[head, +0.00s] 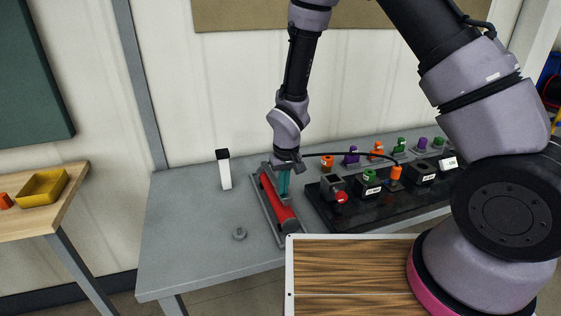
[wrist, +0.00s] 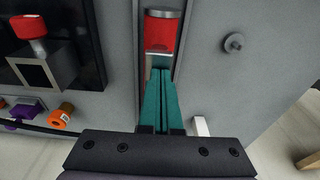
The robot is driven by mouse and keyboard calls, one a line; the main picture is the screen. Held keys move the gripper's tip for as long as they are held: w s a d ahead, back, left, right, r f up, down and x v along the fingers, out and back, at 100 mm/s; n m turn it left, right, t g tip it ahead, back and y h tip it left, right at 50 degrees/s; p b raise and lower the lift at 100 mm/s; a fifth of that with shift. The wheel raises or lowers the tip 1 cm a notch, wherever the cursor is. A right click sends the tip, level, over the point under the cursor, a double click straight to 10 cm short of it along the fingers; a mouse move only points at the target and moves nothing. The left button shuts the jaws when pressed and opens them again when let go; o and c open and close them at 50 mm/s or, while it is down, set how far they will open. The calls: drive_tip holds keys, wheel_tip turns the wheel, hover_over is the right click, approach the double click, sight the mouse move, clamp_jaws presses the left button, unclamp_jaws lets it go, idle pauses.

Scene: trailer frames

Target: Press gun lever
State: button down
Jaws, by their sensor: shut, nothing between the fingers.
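A red cylinder (head: 281,213) lies in a long grey frame (head: 263,209) on the grey table; this looks like the gun. In the wrist view the red cylinder (wrist: 160,35) has a grey end and sits between the frame's side rails. My gripper (head: 284,192), with teal fingers, points down at the far part of the frame. In the wrist view the fingers (wrist: 160,74) are together and empty, their tips just short of the cylinder's near end. I cannot make out a separate lever; it may be hidden by the fingers. Whether the fingers touch anything is unclear.
A black board (head: 320,206) with a red knob (head: 341,197) and several coloured connectors stands right of the frame. A white upright block (head: 224,170) and a small grey knob (head: 239,233) are to the left. The table's left part is mostly clear.

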drive_tip(key=r, duration=0.4)
drive_tip(key=shift+s+r, duration=0.2)
drive_tip(key=shift+r, duration=0.1)
drive_tip(key=s+d+r, duration=0.1)
drive_tip(key=s+r, duration=0.2)
drive_tip(key=r, duration=0.5)
drive_tip(key=shift+s+d, duration=0.25)
drive_tip(key=shift+s, duration=0.15)
drive_tip(key=shift+r, duration=0.15)
drive_tip(key=s+d+r+m+t+y, duration=0.1)
drive_tip(key=d+r+m+t, duration=0.15)
drive_tip(key=d+r, duration=0.85)
drive_tip(key=s+d+r+m+t, duration=0.15)
drive_tip(key=d+r+m, duration=0.25)
drive_tip(key=d+r, duration=0.65)
drive_tip(key=s+d+r+m+t, duration=0.1)
drive_tip(key=s+d+r+t, duration=0.1)
drive_tip(key=s+r, duration=0.5)
drive_tip(key=shift+d+r+m, duration=0.25)
drive_tip(key=shift+d+m, duration=0.1)
drive_tip(key=shift+y, duration=0.3)
